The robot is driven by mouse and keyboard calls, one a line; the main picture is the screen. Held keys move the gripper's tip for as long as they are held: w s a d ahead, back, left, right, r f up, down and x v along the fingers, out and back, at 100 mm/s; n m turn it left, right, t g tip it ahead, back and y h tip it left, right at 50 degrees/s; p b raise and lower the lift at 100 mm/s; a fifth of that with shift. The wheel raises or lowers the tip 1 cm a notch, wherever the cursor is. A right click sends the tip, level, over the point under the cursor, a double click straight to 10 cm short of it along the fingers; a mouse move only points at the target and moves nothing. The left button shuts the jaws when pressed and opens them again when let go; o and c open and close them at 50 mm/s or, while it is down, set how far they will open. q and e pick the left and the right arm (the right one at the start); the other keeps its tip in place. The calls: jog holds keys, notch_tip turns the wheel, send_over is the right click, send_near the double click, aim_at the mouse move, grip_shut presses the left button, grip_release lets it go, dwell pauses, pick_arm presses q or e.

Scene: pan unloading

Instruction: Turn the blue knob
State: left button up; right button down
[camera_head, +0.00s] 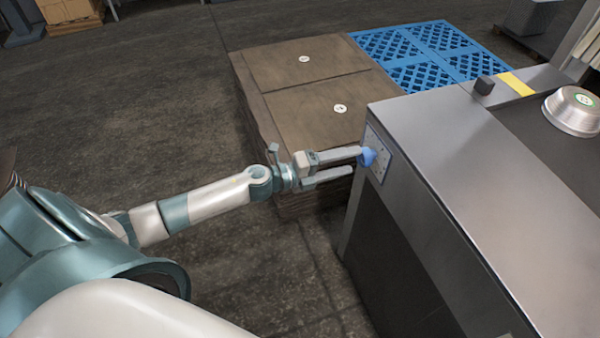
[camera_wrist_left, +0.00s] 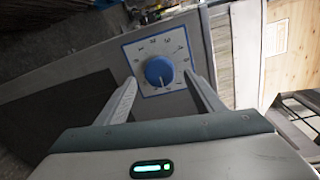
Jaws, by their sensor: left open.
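The blue knob (camera_head: 367,156) sits on a pale dial plate (camera_head: 379,154) on the end face of the grey metal machine. In the left wrist view the round blue knob (camera_wrist_left: 159,70) shows face-on, with dial marks around it on the plate (camera_wrist_left: 176,45). My left gripper (camera_head: 357,161) is open, its fingers pointing at the knob. In the wrist view its two fingers (camera_wrist_left: 160,85) stand on either side of the knob, with gaps between them and it. I cannot tell whether the fingertips reach past its face. My right gripper is not in view.
The grey machine (camera_head: 430,125) fills the right side, with a silver pan (camera_head: 574,110) on top. A stack of brown boards (camera_head: 305,75) stands behind my left gripper, and a blue pallet (camera_head: 420,50) lies farther back.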

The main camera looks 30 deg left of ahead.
pick_arm(q)
jog(key=b+v, duration=0.3)
jog(key=v, duration=1.1)
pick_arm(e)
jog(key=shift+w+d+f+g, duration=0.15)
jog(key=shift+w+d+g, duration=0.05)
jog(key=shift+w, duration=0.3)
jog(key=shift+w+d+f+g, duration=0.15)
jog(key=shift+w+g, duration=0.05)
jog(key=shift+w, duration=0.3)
pick_arm(q)
jog(key=shift+a+f, duration=0.1)
jog(key=shift+f, duration=0.15)
jog(key=s+a+f+n+y, duration=0.2)
jog(key=f+n+y, duration=0.2)
jog(key=f+n, duration=0.7)
jog(key=s+a+f+n+y, duration=0.2)
jog(key=f+n+y, duration=0.25)
jog(key=f, duration=1.15)
jog(key=s+d+f+n+g, duration=0.3)
jog(key=s+d+f, duration=0.5)
jog(key=f, duration=0.3)
jog(key=s+d+f+n+g, duration=0.4)
jog(key=s+d+f+n, duration=0.2)
jog(key=s+f, duration=0.5)
jog(key=shift+s+d+f+g, duration=0.3)
jog(key=shift+d+f, duration=0.25)
jog(key=shift+d, duration=0.4)
